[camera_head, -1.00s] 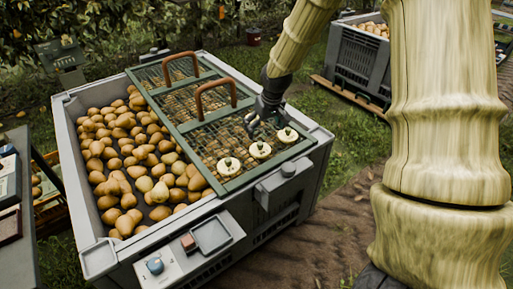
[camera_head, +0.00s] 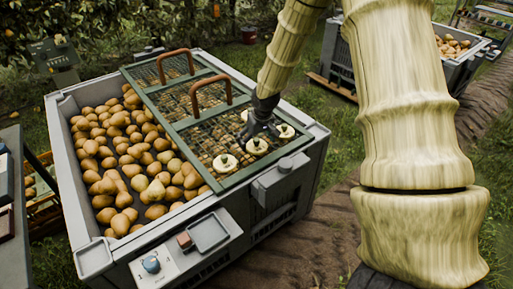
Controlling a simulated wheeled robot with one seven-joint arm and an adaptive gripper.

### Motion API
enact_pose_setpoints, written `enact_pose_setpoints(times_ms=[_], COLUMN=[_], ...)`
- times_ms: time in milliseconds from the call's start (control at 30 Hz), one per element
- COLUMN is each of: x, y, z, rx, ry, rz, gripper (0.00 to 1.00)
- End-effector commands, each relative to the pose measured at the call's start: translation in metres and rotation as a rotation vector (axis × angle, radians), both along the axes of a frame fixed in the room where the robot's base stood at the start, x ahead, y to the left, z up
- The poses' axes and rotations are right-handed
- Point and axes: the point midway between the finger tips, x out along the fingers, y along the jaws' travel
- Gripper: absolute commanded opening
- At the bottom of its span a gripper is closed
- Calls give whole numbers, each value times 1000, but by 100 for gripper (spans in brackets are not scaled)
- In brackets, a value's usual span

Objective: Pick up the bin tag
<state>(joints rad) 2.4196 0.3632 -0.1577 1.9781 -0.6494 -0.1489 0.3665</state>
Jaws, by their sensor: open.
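Round cream discs with dark knobs sit on the green mesh rack (camera_head: 196,177) over the right part of the grey pear bin (camera_head: 69,184). They are a left disc (camera_head: 224,163), a middle disc (camera_head: 256,147) and a right disc (camera_head: 286,132). Another pale piece shows partly behind my gripper. I cannot tell for certain which thing is the bin tag. My gripper (camera_head: 262,131) is open, pointing down just above and behind the middle and right discs. Its dark fingers are small here, and I cannot tell whether they touch anything.
Two brown arched handles (camera_head: 210,88) rise from the rack behind my gripper. The bin's front ledge carries a reddish block (camera_head: 184,240), a shallow grey tray (camera_head: 208,234) and a blue knob (camera_head: 151,264). Another pear bin (camera_head: 455,68) stands at the back right.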

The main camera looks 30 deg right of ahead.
Motion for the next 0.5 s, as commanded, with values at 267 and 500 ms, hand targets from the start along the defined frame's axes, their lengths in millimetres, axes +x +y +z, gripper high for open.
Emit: enact_pose_setpoints(times_ms=[267,500], x=[1,1], y=[0,0], z=[-6,-5], rx=[0,0], ry=[0,0], rz=[0,0], gripper=[94,54])
